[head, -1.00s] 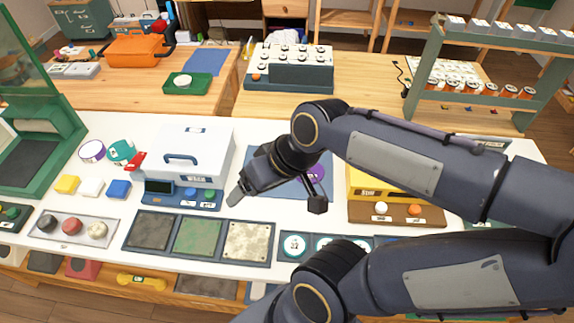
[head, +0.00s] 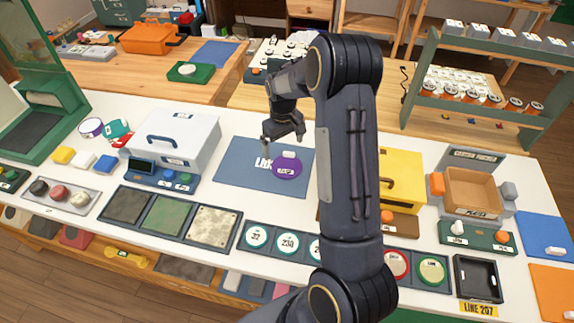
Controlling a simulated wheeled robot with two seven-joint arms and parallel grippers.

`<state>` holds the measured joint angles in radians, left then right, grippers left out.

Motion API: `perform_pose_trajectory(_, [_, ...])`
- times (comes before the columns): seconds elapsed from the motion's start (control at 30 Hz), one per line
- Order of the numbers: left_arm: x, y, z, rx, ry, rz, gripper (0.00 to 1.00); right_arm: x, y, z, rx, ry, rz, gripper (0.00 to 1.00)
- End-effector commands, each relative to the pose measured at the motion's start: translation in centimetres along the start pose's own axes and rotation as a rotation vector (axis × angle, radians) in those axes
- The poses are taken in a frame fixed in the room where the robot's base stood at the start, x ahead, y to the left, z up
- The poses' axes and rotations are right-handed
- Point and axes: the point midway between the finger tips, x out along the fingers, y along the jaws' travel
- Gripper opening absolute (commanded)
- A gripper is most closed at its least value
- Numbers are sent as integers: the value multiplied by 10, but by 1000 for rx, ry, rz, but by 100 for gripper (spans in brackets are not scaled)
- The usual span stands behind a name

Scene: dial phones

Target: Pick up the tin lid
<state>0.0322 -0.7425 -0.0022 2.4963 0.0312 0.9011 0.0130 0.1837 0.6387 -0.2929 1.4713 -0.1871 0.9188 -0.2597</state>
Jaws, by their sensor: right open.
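A round purple lid (head: 287,168) with a pale raised grip on top and a small label lies flat on the blue mat (head: 237,174) in the middle of the white table; it looks like the tin lid. My right gripper (head: 284,146) points down just above and behind the lid, with its fingers apart and nothing between them. Whether a fingertip touches the lid cannot be told. My left gripper is not in view.
A white case (head: 180,143) stands left of the mat. A yellow box (head: 402,178) is partly hidden behind my right arm. Dial pads (head: 256,237) line the front. The mat's left part is clear.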

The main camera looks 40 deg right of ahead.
Motion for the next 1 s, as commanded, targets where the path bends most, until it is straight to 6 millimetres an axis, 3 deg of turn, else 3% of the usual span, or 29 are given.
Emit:
perform_pose_trajectory(0.5, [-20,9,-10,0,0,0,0,65,4,9,2,-2,-1,100])
perform_pose_trajectory(0.8, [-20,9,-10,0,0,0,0,72,4,8,2,1,-1,100])
perform_pose_trajectory(1.0, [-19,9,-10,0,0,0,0,71,4,8,2,1,-1,75])
